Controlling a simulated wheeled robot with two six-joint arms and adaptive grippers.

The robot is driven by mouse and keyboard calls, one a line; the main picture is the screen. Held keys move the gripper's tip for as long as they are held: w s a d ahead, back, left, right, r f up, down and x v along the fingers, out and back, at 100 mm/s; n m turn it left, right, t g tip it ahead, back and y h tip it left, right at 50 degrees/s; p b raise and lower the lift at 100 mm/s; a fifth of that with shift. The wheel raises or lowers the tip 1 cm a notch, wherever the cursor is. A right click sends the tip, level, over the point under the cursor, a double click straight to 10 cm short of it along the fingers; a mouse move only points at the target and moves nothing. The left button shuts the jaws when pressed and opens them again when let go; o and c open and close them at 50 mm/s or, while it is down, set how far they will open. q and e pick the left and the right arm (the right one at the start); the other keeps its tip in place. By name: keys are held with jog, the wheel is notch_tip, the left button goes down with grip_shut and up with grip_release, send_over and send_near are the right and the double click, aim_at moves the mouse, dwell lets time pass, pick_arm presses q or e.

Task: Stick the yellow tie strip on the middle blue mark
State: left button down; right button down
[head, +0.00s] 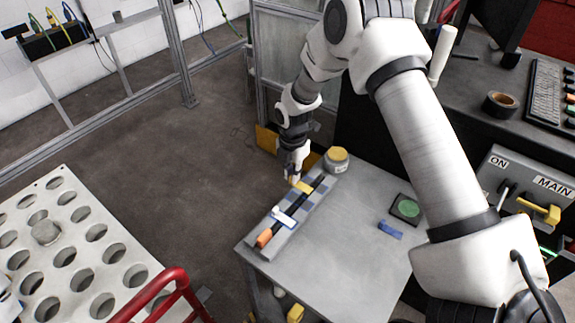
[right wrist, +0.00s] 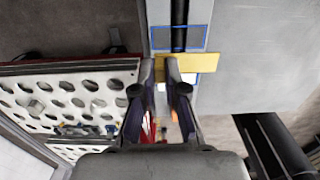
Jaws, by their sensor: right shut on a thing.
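My right gripper (head: 291,174) is over the far half of a grey board (head: 277,236) with blue marks, on the metal table. It is shut on the yellow tie strip (head: 303,186), also seen in the right wrist view (right wrist: 200,62) beyond the fingertips (right wrist: 174,66). The strip lies crosswise over a black cable-like bar (right wrist: 179,22); whether it touches the bar or board I cannot tell. Blue outlined marks (right wrist: 162,38) show on both sides of the bar, just beyond the strip. A white strip (head: 284,218) crosses the bar nearer the orange end (head: 264,238). My left gripper is not in view.
A round tub with a yellow lid (head: 336,158) stands close beyond the board's far end. A blue piece (head: 390,229) and a black square with a green disc (head: 406,208) lie to the right. The table's middle is clear. A perforated rack (head: 75,245) stands at left.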

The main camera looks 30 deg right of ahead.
aim_at(292, 197)
jog(key=shift+w, duration=0.1)
jog(key=shift+f, duration=0.25)
jog(key=shift+f+b, duration=2)
jog(key=shift+f, duration=1.1)
jog(key=shift+f, duration=0.2)
jog(key=c, duration=1.1)
grip_release()
jog(key=shift+c, duration=0.2)
jog(key=o, duration=0.5)
